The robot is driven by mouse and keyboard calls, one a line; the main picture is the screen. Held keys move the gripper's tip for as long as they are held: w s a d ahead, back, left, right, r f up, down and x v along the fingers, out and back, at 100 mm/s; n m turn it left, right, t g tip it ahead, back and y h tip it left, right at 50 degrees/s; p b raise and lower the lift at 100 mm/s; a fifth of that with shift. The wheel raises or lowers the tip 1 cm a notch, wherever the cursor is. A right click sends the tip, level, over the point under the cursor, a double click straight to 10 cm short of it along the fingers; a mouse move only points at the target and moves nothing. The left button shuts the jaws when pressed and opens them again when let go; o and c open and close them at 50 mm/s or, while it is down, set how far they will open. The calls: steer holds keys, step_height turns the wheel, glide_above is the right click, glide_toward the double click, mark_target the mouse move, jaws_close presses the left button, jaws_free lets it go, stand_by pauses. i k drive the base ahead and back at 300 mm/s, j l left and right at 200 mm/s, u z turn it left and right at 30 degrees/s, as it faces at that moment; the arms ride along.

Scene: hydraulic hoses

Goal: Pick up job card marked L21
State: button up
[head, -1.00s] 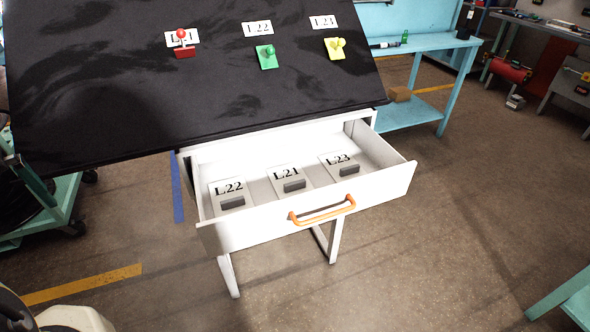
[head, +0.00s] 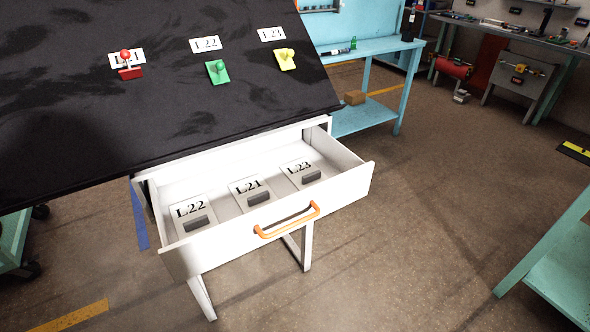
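The job card marked L21 (head: 246,186) lies in the open white drawer, the middle of three cards. It is a pale card with a dark grey block on its lower part. The card marked L22 (head: 186,210) lies to its left and the card marked L23 (head: 297,168) to its right, each with a similar block. The drawer (head: 345,191) is pulled out under the black-topped table and has an orange handle (head: 288,220) on its front. My gripper is not in view.
The black tabletop (head: 130,105) overhangs the drawer's back. On it are red (head: 130,72), green (head: 218,72) and yellow (head: 285,60) knobbed pieces beside labels. A blue bench (head: 375,115) stands behind, a teal table (head: 555,265) at right. The floor before the drawer is clear.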

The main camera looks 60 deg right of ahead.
mark_target(251, 194)
steer(key=k+l+u, duration=0.1)
steer(key=u, duration=0.2)
steer(key=l+u, duration=0.1)
steer(key=u, duration=0.2)
steer(key=k+l+u, duration=0.25)
steer(key=k, duration=0.3)
steer(key=k+l+u, duration=0.3)
steer(key=k, duration=0.3)
steer(key=k+l, duration=0.1)
steer(key=k, duration=0.55)
steer(key=k+l, duration=0.1)
steer(key=k, duration=0.5)
steer(key=u, duration=0.05)
